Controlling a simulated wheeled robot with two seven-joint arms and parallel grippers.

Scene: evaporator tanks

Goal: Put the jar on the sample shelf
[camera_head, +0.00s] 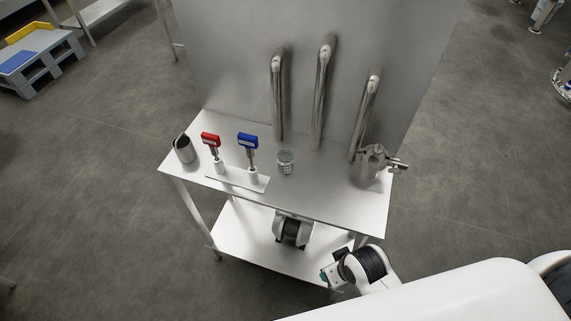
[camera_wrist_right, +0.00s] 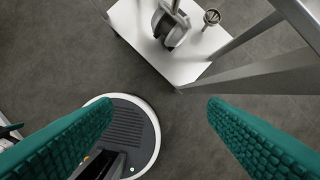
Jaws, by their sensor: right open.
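The jar (camera_head: 286,161) is a small clear glass vessel standing upright on the steel table top (camera_head: 320,183), right of the blue-handled tool. No gripper touches it. My right gripper (camera_wrist_right: 161,104) is open and empty, its two teal fingers wide apart above the floor. In the head view, a teal part of it (camera_head: 324,276) shows low, in front of the table and below the top's height. A white lower shelf (camera_head: 245,243) lies under the table top; I cannot tell whether it is the sample shelf. My left gripper is not in view.
Red (camera_head: 211,139) and blue (camera_head: 248,141) handled tools stand on a white plate, beside a metal cup (camera_head: 183,149). Several steel pipes (camera_head: 321,90) rise behind; a metal fitting (camera_head: 374,161) stands at right. A white-and-black device (camera_head: 291,232) occupies the lower shelf.

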